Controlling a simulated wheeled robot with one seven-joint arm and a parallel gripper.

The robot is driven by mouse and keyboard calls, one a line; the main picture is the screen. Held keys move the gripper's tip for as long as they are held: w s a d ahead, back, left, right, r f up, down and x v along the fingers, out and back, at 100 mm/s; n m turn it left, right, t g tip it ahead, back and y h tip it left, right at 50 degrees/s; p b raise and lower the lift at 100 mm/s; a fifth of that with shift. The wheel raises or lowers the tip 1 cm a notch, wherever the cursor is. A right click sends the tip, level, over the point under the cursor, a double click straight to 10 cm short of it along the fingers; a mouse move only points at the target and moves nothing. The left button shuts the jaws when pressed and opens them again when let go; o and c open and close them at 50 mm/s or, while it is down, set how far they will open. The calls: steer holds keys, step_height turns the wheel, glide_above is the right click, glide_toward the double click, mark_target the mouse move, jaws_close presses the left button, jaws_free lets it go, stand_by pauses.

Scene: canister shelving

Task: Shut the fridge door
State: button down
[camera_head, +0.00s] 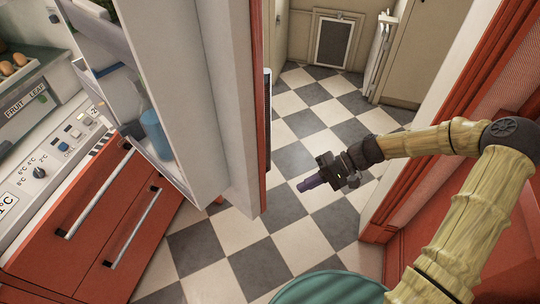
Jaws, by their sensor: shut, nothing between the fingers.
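The fridge door (205,110) stands open in the middle left, its white inner side and red outer edge (256,120) showing. Its inner shelves hold a blue container (155,134) and other items. The fridge body with its control panel (55,160) is at the left. My gripper (308,184) is to the right of the door's red edge, apart from it, above the checkered floor. It is shut and empty, with its fingers pointing left toward the door. The door's outer face is mostly hidden.
Red drawers with metal handles (133,230) lie below the control panel. A red-framed doorway or wall (440,130) stands close on the right, beside my arm. The checkered floor (290,245) is clear. A small hatch (334,42) is at the back.

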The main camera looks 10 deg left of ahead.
steer(key=w+d+r+y+p, duration=0.1)
steer(key=w+r+y, duration=0.5)
steer(key=r, duration=0.1)
steer(key=shift+w+r+t+p, duration=0.2)
steer(key=shift+r+t+p, duration=0.05)
steer(key=shift+t+p, duration=0.15)
steer(key=shift+a, duration=0.15)
steer(key=p, duration=0.5)
glide_above(269, 163)
steer(key=d, duration=0.3)
steer(key=s, duration=0.1)
steer(key=s+a+p, duration=0.1)
steer(key=s, duration=0.1)
steer(key=s+a+p, duration=0.1)
steer(key=shift+s+f, duration=0.1)
steer(key=shift+s, duration=0.05)
steer(key=shift+d, duration=0.1)
